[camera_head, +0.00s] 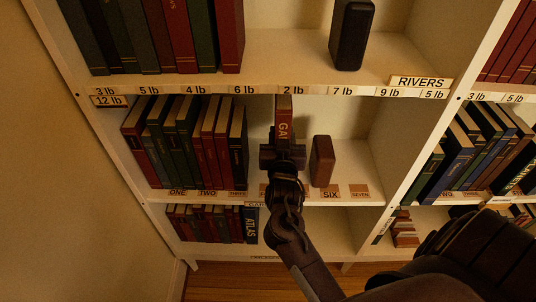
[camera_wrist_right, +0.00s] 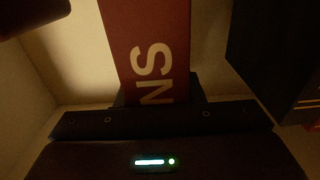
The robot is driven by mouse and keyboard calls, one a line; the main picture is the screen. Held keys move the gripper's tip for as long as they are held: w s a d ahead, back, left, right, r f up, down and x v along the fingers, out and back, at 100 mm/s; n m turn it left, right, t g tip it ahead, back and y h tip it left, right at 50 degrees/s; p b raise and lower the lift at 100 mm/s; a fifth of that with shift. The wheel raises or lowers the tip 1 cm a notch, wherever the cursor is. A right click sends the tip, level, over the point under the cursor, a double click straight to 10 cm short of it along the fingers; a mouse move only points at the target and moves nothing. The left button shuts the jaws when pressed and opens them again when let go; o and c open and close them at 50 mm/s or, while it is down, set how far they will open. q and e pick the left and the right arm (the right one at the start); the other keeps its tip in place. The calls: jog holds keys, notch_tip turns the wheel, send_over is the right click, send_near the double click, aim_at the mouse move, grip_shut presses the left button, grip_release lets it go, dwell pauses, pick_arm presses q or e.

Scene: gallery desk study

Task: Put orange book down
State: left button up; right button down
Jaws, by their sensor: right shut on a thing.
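The orange book (camera_head: 284,122), a reddish-orange spine with pale letters, stands upright on the middle shelf of the bookcase or just above it; I cannot tell whether it touches the board. My right gripper (camera_head: 281,152) is shut on its lower part and hides its bottom edge. In the right wrist view the book (camera_wrist_right: 150,45) rises from between the jaws (camera_wrist_right: 157,100), with large pale letters on its spine. My left gripper is not in view.
A row of leaning books (camera_head: 190,140) stands left of the held book, with a gap between. A brown block (camera_head: 321,161) stands close on the right. Labels line the shelf edge (camera_head: 215,195). The upper shelf (camera_head: 285,62) holds more books and a black block (camera_head: 351,35).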

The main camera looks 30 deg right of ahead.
jog(key=shift+w+d+f, duration=0.15)
jog(key=shift+w+f, duration=0.1)
jog(key=shift+f, duration=0.25)
jog(key=shift+w+d+f, duration=0.1)
jog(key=shift+w+f, duration=0.1)
jog(key=shift+f, duration=0.25)
jog(key=shift+s+a+f, duration=0.1)
jog(key=shift+s+f, duration=0.05)
jog(key=shift+f, duration=0.45)
jog(key=shift+s+a+f, duration=0.1)
jog(key=shift+s+f, duration=0.05)
jog(key=shift+f, duration=0.45)
notch_tip(320, 180, down, 4)
jog(key=shift+f+b, duration=0.25)
jog(key=shift+b, duration=0.2)
jog(key=shift+f, duration=0.35)
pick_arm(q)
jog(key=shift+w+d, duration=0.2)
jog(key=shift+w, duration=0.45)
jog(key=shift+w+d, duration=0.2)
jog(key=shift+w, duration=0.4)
pick_arm(e)
jog(key=shift+w, duration=0.1)
jog(key=c, duration=1.4)
grip_release()
jog(key=shift+f, duration=0.25)
jog(key=o, duration=0.4)
jog(key=shift+o, duration=0.2)
